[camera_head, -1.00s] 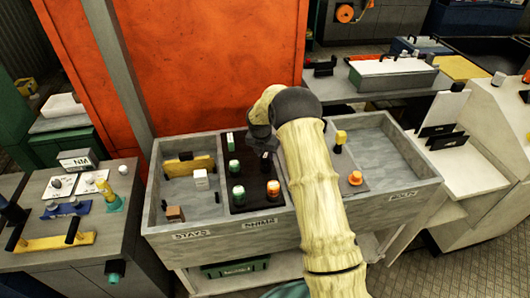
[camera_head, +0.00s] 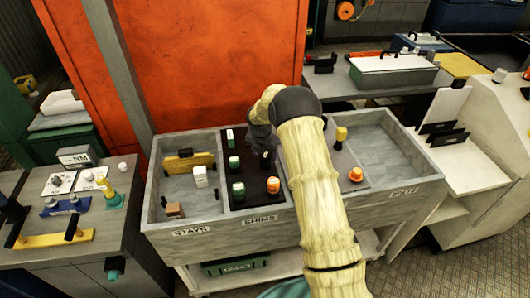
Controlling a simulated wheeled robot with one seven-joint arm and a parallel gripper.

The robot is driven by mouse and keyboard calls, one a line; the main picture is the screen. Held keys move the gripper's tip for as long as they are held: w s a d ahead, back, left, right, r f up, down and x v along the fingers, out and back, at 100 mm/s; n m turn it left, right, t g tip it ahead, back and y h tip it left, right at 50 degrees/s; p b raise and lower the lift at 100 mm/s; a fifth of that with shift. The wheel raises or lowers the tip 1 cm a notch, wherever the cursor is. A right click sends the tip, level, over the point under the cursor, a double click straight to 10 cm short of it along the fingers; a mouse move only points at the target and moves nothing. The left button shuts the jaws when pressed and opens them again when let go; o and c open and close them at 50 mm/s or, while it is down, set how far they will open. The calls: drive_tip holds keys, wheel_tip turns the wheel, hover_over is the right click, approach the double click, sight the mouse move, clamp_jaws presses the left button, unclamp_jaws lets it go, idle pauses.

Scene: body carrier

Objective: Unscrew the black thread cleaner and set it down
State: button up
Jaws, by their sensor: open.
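My gripper (camera_head: 264,152) is dark and reaches down over the black middle compartment (camera_head: 247,210) of the grey tray. Its jaws are open, but their tips blend into the dark floor there. I cannot make out the black thread cleaner for certain; dark shapes under and beside the gripper are hard to tell apart. In the same compartment stand several small pieces, among them a green and white one (camera_head: 234,164), another green and white one (camera_head: 238,190) and an orange and white one (camera_head: 273,186). My arm hides the compartment's right side.
Right of my arm stand a yellow-topped piece (camera_head: 341,133) and an orange piece (camera_head: 356,174). The far right compartment (camera_head: 385,155) has bare floor. An orange panel (camera_head: 220,65) rises behind.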

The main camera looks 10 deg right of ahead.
drive_tip(key=shift+r, duration=0.1)
drive_tip(key=b+v, duration=0.4)
drive_tip(key=v, duration=1.3)
drive_tip(key=shift+r, duration=0.1)
drive_tip(key=s+d+f+m, duration=0.1)
drive_tip(key=s+f+m, duration=0.1)
drive_tip(key=s+m, duration=1.2)
drive_tip(key=s+d+f+m+y, duration=0.1)
drive_tip(key=s+f+m, duration=0.1)
drive_tip(key=s+m, duration=1.3)
drive_tip(key=shift+s+d+f+y, duration=0.3)
drive_tip(key=shift+s+f, duration=0.1)
drive_tip(key=shift+s, duration=0.8)
